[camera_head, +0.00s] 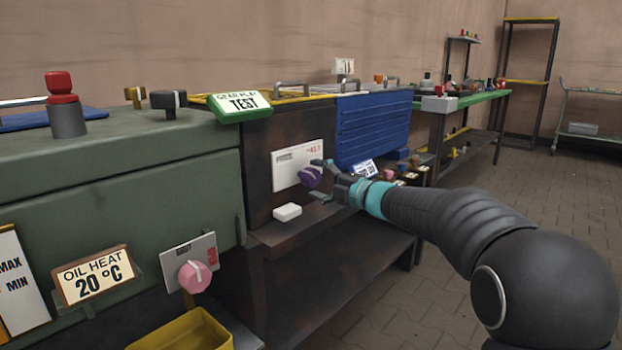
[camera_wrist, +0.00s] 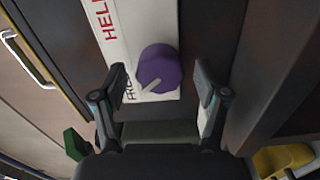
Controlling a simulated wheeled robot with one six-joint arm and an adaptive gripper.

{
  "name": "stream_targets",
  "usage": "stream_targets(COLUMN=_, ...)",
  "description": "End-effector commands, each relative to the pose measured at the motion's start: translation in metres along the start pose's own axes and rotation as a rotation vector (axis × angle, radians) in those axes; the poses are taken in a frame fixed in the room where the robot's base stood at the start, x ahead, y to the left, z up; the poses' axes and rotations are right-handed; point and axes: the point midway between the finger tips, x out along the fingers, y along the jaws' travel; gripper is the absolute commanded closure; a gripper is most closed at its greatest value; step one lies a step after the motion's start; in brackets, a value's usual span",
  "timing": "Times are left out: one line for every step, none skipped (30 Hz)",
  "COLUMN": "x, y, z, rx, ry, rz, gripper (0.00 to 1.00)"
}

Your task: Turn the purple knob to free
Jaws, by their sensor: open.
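The purple knob (camera_head: 311,177) sits on a white label plate (camera_head: 290,167) on the dark front panel. In the wrist view the knob (camera_wrist: 159,68) lies ahead of and between my fingers, with a pale pointer mark on its face. The plate (camera_wrist: 118,32) has red letters starting "HELD" at one end and dark letters starting "FRE", partly hidden by a finger, at the other. The pointer is toward the "FRE" side, though I cannot tell its exact setting. My gripper (camera_wrist: 158,84) is open around the knob, with gaps on both sides. In the head view my gripper (camera_head: 322,180) reaches the knob from the right.
A white block (camera_head: 287,212) sits on the ledge below the plate. A pink knob (camera_head: 195,277) and an oil heat sign (camera_head: 94,276) are on the green cabinet at left. A blue ribbed panel (camera_head: 372,128) stands behind my gripper. The floor at right is open.

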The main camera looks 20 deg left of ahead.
Motion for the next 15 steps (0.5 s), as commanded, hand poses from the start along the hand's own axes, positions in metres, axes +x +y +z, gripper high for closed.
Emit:
stream_targets(x=-0.011, y=0.001, z=0.001, rx=0.0, ry=-0.003, rz=0.0, gripper=0.27)
stream_targets(x=-0.018, y=0.001, z=0.001, rx=0.0, ry=-0.004, rz=0.0, gripper=0.27)
stream_targets(x=-0.026, y=0.001, z=0.001, rx=0.0, ry=-0.003, rz=0.0, gripper=0.27)
stream_targets(x=-0.032, y=0.001, z=0.001, rx=0.0, ry=-0.003, rz=0.0, gripper=0.27)
stream_targets(x=-0.038, y=0.001, z=0.001, rx=0.0, ry=-0.004, rz=0.0, gripper=0.27)
stream_targets(x=-0.046, y=0.0, z=0.001, rx=0.001, ry=-0.003, rz=0.0, gripper=0.27)
stream_targets(x=-0.052, y=0.001, z=0.001, rx=0.0, ry=-0.002, rz=0.0, gripper=0.27)
stream_targets(x=-0.057, y=0.001, z=0.001, rx=0.0, ry=-0.003, rz=0.0, gripper=0.27)
stream_targets(x=-0.064, y=0.001, z=0.001, rx=-0.001, ry=-0.003, rz=0.0, gripper=0.27)
stream_targets(x=-0.069, y=0.0, z=0.0, rx=0.0, ry=-0.002, rz=0.0, gripper=0.27)
stream_targets(x=-0.073, y=0.0, z=0.0, rx=0.0, ry=-0.002, rz=0.0, gripper=0.27)
stream_targets(x=-0.078, y=0.001, z=0.001, rx=-0.001, ry=-0.002, rz=0.0, gripper=0.27)
stream_targets(x=-0.082, y=0.001, z=0.001, rx=-0.001, ry=-0.002, rz=0.0, gripper=0.27)
stream_targets(x=-0.085, y=0.0, z=0.001, rx=-0.001, ry=-0.002, rz=0.0, gripper=0.27)
stream_targets(x=-0.088, y=0.0, z=0.0, rx=0.0, ry=-0.001, rz=0.0, gripper=0.27)
